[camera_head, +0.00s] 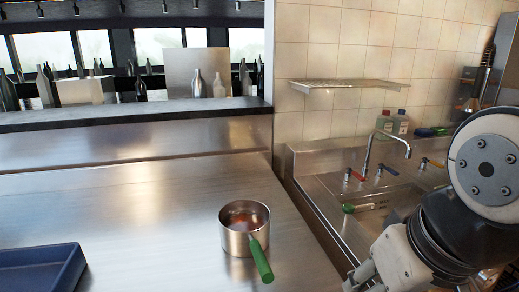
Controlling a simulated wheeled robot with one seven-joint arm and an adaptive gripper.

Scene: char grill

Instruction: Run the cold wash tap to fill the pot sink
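The sink (330,215) is a steel unit on the right against the tiled wall. A curved steel spout (370,150) rises at its back. A red lever (356,175) stands left of the spout and a blue lever (389,169) stands right of it. No running water is visible under the spout. A green-handled item (350,208) lies at the basin. My arm covers the basin's right and front parts. My gripper (362,275) shows only partly at the lower right, in front of the sink; its opening cannot be made out.
A steel pot (236,238) with a green handle stands on the counter (130,215). A blue tray (40,272) is at the lower left. More coloured levers (433,163) are farther right.

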